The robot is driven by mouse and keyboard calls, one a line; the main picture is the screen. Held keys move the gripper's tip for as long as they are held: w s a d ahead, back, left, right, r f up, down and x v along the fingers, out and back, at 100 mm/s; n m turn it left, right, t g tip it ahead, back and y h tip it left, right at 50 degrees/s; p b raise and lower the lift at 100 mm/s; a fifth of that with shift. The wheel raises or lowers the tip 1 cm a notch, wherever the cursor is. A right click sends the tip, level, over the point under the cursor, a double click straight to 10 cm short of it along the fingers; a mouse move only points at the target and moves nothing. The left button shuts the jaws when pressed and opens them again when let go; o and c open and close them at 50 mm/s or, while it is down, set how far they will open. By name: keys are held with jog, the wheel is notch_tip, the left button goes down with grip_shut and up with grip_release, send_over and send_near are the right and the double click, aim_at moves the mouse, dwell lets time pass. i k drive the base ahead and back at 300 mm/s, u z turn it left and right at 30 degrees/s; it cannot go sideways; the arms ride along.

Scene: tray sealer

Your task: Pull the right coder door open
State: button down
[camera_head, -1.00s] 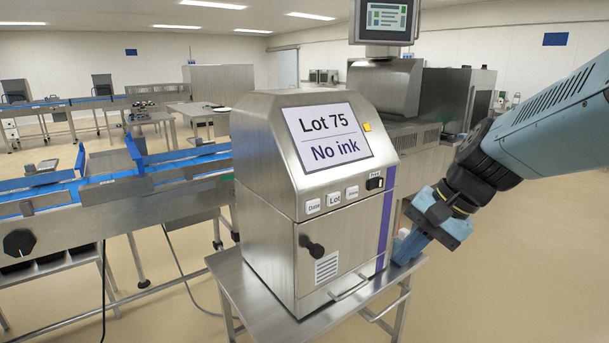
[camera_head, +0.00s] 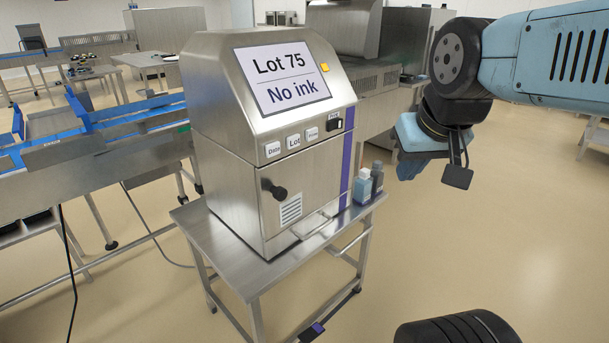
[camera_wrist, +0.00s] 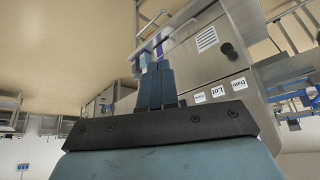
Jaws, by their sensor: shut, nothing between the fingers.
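The coder (camera_head: 230,110), a steel box with a slanted screen reading "Lot 75, No ink", stands on a small steel table. Its front door (camera_head: 315,185) looks shut and carries a black knob (camera_head: 275,190) at its left and a vented label. In the wrist view the door (camera_wrist: 215,65) and knob (camera_wrist: 229,50) appear upside down. My gripper (camera_head: 408,172) is in the air to the right of the coder, apart from it. Its blue fingers (camera_wrist: 157,68) are together and empty in the wrist view.
A light blue bottle (camera_head: 362,188) and a dark bottle (camera_head: 377,179) stand on the steel table (camera_head: 250,277) right of the coder. A blue conveyor (camera_head: 100,125) runs behind at left. Open floor lies at right and in front.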

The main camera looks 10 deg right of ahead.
aim_at(291, 188)
jog(key=z, duration=0.75)
jog(key=k, duration=1.55)
jog(key=u, duration=0.85)
jog(key=i, duration=1)
jog(key=z, duration=0.1)
